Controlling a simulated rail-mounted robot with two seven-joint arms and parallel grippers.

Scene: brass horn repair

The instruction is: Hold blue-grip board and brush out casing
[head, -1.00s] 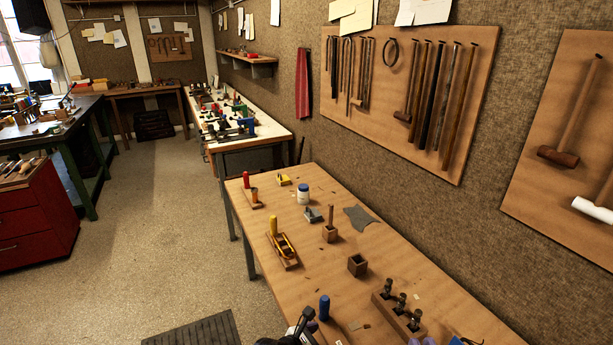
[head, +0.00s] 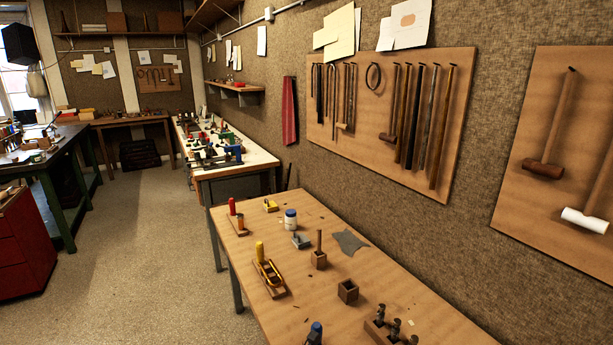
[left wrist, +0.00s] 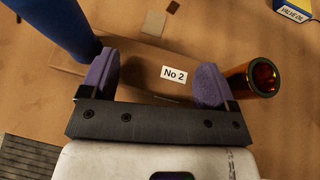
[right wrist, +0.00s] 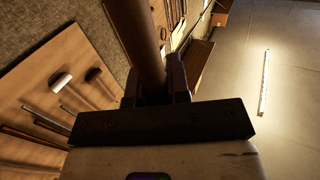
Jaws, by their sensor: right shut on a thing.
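The No 2 board (left wrist: 150,58) is a brown wooden board with a white "No 2" label in the left wrist view. Its blue grip (left wrist: 62,25) stands at the left and also shows at the bottom of the head view (head: 315,333). A brass-coloured tube casing (left wrist: 262,78) with a dark bore is at the board's right end. My left gripper (left wrist: 154,84) is open, its purple fingertips wide apart over the board between grip and casing. My right gripper (right wrist: 156,85) is shut on a brown round handle (right wrist: 138,35); its far end is out of view.
A rack with several dark pieces (head: 378,330) is at the bench's front right. Hammers hang on the wall board (head: 460,110).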

